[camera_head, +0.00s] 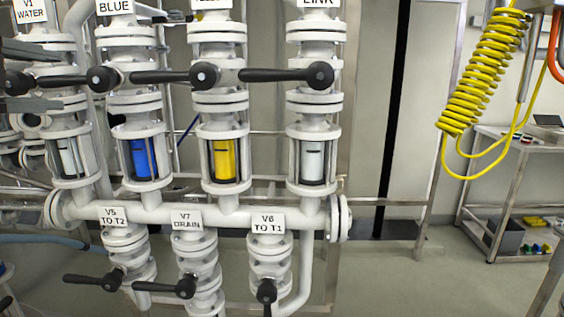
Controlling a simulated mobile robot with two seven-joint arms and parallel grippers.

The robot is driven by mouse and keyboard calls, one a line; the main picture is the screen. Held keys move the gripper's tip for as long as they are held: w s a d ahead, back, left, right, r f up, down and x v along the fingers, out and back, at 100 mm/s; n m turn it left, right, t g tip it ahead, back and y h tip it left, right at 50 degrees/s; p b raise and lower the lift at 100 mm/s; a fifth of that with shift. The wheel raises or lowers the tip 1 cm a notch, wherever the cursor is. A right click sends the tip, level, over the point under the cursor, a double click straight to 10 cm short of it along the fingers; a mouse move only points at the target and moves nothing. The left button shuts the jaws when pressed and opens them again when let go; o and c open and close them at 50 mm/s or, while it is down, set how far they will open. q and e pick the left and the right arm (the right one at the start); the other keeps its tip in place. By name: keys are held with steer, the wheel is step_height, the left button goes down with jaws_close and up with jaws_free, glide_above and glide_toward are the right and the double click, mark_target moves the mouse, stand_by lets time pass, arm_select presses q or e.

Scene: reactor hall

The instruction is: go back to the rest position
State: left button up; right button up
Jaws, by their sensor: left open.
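My left gripper (40,103) shows at the left edge of the head view as grey finger parts. It is open, with nothing seen between the fingers. It is in front of the white valve column labelled V1 WATER (29,10), close to its black handle; I cannot tell if they touch. The rest of my left arm is outside the picture or hard to make out. My right gripper is not in view.
White valve columns with sight glasses of blue (140,158), yellow (224,160) and pale liquid (312,161) fill the left and middle. Black handles (285,75) stick out. Lower valves include V7 DRAIN (187,220). A coiled yellow hose (484,70) hangs right; floor (430,285) there is clear.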

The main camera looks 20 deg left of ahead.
arm_select(q)
steer(key=w+d+f+g+h, duration=0.1)
steer(key=w+d+f+h, duration=0.2)
steer(key=w+f, duration=0.65)
steer(key=w+d+f+n+g+h, duration=0.1)
steer(key=w+d+f+n, duration=0.15)
steer(key=f, duration=0.75)
steer(key=w+d+f+n+h, duration=0.1)
steer(key=w+f+n, duration=0.15)
steer(key=f, duration=0.75)
steer(key=s+d+f+n+g, duration=0.1)
steer(key=s+d+f+n, duration=0.1)
steer(key=f, duration=0.7)
steer(key=s+d+f+n, duration=0.3)
steer(key=f, duration=0.6)
steer(key=s+d+f+n+g, duration=0.1)
steer(key=s+d+f+n, duration=0.1)
steer(key=s+f, duration=0.5)
steer(key=s+d+f+n+g+y, duration=0.1)
steer(key=s+d+f, duration=0.3)
steer(key=s+f, duration=0.4)
steer(key=shift+s+d+f+n+y, duration=0.15)
steer(key=shift+d+f+n+y, duration=0.2)
steer(key=shift+n, duration=0.45)
steer(key=shift+a+f, duration=0.1)
